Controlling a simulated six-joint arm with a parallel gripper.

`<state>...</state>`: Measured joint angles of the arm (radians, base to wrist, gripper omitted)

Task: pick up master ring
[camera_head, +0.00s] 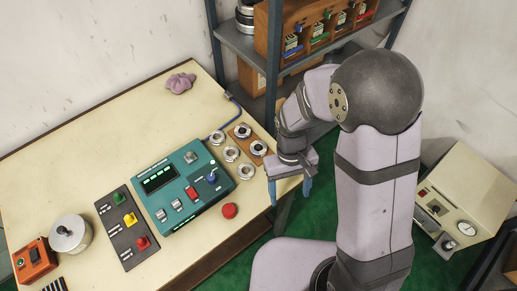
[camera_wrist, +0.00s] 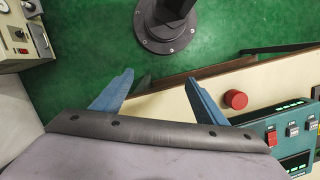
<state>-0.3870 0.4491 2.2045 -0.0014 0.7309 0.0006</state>
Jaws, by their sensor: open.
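Several silver bearing rings (camera_head: 231,154) lie near the table's right end in the head view. Two of them, an upper ring (camera_head: 242,131) and a lower ring (camera_head: 258,148), sit on a brown wooden board (camera_head: 250,139). I cannot tell which ring is the master ring. My gripper (camera_head: 290,201) is to the right of the rings, by the table's right edge, pointing down. Its blue fingers are apart with nothing between them; they also show in the wrist view (camera_wrist: 158,76). No ring shows in the wrist view.
A teal control box (camera_head: 183,187) stands left of the rings, with a red button (camera_head: 229,211) at its right. A grey shelf frame (camera_head: 217,50) stands behind the table's right end. The table's back left (camera_head: 90,150) is clear.

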